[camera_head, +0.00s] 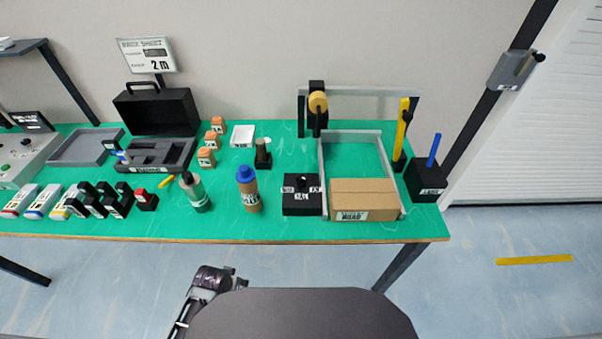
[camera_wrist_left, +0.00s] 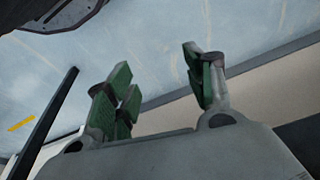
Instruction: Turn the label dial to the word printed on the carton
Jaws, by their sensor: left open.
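The label dial (camera_head: 301,198) is a black box near the table's front edge, with a dark knob on top and small white labels at its left, front and right. The knob's pointing direction is too small to tell. The brown carton (camera_head: 365,190) sits just right of it inside a grey frame; its front label seems to read "ROAD". My left gripper (camera_wrist_left: 158,78) is open and empty in the left wrist view, with green finger pads; no task object shows between them. In the head view only part of my arm shows below the table, away from the dial. My right gripper is not seen.
A blue-capped bottle (camera_head: 247,190) stands left of the dial, and a green bottle (camera_head: 194,192) farther left. The grey frame (camera_head: 325,172) borders the carton. A black holder (camera_head: 426,181) with a blue stick stands at right. The green table (camera_head: 275,228) has a clear front strip.

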